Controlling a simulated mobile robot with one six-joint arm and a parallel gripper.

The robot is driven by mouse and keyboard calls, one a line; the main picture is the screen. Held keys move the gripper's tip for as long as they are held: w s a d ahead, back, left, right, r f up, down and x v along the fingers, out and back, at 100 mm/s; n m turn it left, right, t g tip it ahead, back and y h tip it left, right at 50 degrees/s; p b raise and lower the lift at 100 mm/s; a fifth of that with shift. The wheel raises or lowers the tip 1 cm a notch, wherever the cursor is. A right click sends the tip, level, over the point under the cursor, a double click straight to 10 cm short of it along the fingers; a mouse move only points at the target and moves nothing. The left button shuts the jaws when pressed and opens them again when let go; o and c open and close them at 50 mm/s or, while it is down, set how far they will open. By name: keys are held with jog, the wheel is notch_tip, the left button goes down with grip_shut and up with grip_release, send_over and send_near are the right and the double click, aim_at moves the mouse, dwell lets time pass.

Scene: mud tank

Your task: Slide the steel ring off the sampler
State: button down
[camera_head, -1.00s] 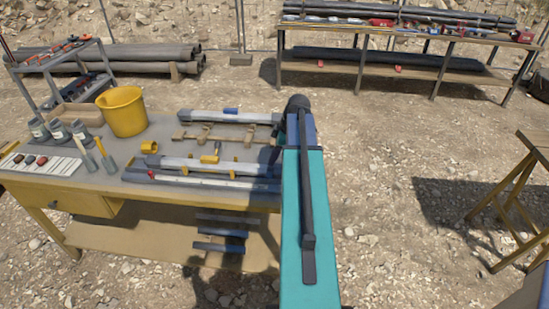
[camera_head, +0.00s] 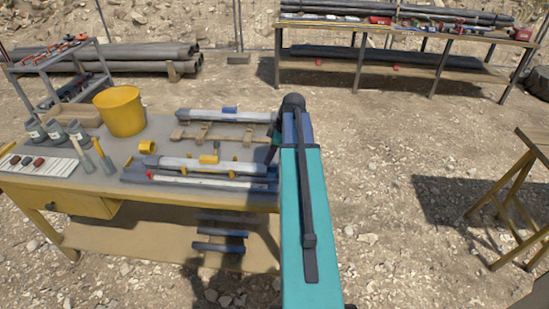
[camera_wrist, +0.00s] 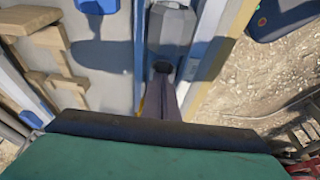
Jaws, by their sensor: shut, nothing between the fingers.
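A grey sampler-like tube (camera_head: 205,163) lies along the workbench in the head view, with a yellow piece (camera_head: 208,158) on top. In the wrist view, a grey faceted metal part (camera_wrist: 171,28) with a dark round opening lies just beyond my gripper (camera_wrist: 163,72). I cannot tell whether this part is the steel ring or the sampler's end. My gripper is shut and empty, its narrow dark fingers pointing at the opening; whether they touch it is unclear. In the head view my teal arm hides the gripper and the bench's right end.
A second grey tube (camera_head: 225,116) lies behind, near a wooden rack (camera_head: 205,134).

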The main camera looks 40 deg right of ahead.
jog(key=shift+w+a, duration=0.5)
jog(key=shift+w, duration=0.05)
jog(key=shift+d+r, duration=0.2)
jog(key=shift+r, duration=0.1)
jog(key=b+v, duration=0.2)
jog(key=v, duration=0.7)
jog(key=shift+s+r+b, duration=0.2)
jog(key=shift+b, duration=0.2)
